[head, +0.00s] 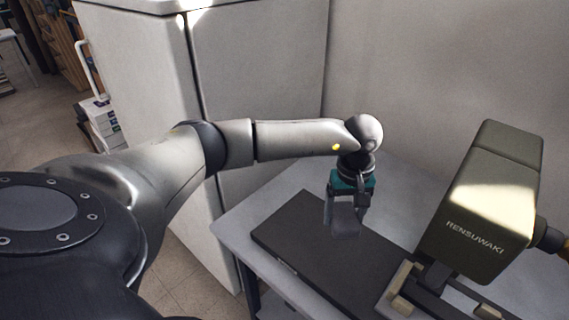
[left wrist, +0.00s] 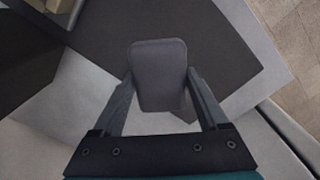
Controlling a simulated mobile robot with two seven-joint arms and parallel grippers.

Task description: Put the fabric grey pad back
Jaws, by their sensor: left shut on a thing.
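The grey pad (left wrist: 158,75) is a small flat piece with rounded corners, held between the two fingers of my left gripper (left wrist: 160,95) in the left wrist view. In the head view my left gripper (head: 347,205) points down and is shut on the pad (head: 345,222), which hangs at the fingertips in front of a dark flat board (head: 300,235) on the table. The gap between pad and board is hard to judge. My right gripper is not in view.
A grey-olive machine marked RENSUWAKI (head: 485,200) stands at the right, close to the dark board. The light table (head: 240,222) has bare surface beside the board. A tall pale cabinet (head: 255,60) stands behind my left arm.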

